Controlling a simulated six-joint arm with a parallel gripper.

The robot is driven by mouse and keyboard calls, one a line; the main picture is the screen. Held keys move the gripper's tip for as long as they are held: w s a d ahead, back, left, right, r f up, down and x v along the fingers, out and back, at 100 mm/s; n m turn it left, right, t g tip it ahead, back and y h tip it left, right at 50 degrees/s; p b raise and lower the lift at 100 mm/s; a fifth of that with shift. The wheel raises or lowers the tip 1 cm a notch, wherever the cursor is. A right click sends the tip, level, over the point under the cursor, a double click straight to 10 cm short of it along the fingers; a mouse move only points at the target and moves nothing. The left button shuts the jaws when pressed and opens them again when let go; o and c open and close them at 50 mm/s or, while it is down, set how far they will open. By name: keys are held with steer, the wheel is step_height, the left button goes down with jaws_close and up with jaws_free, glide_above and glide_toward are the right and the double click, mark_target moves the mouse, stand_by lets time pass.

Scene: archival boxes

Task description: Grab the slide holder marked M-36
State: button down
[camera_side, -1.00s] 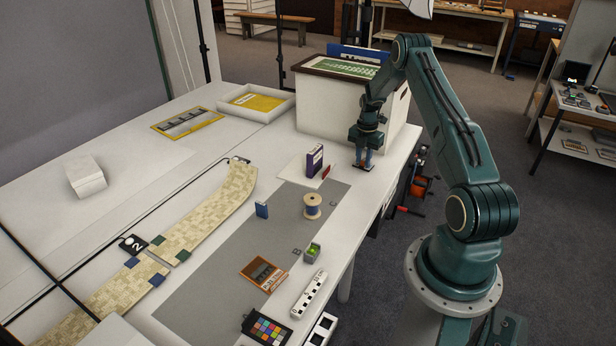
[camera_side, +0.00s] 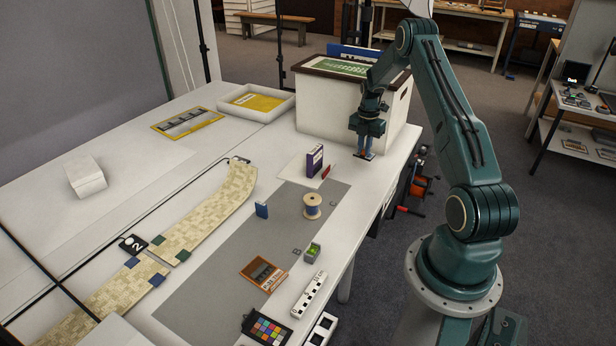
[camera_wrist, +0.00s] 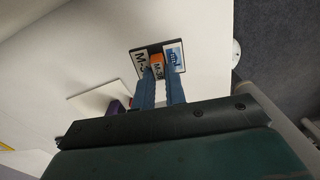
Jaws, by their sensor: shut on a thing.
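My gripper (camera_side: 366,154) is shut on a small dark slide holder at the far right part of the table, in front of the white box. In the wrist view my gripper's blue fingers (camera_wrist: 160,75) close on an orange part at the middle of the slide holder (camera_wrist: 152,48). A white label on its left starts "M-3"; the rest of the mark is not clear. A blue and white patch shows on its right. The holder appears just above the table, though the small gap is hard to judge.
The white box (camera_side: 325,108) with a dark rim stands right behind my gripper. A purple upright box (camera_side: 314,160), a red piece (camera_side: 326,172) and a thread spool (camera_side: 312,206) stand nearer the front. The table's right edge is close by.

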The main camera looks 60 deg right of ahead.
steer(key=shift+a+r, duration=0.2)
steer(key=shift+r, duration=0.45)
steer(key=shift+a+r, duration=0.2)
steer(key=shift+r, duration=0.4)
steer(key=a, duration=1.8)
steer(key=shift+a, duration=0.4)
steer(key=shift+f, duration=0.1)
steer(key=shift+a, duration=0.1)
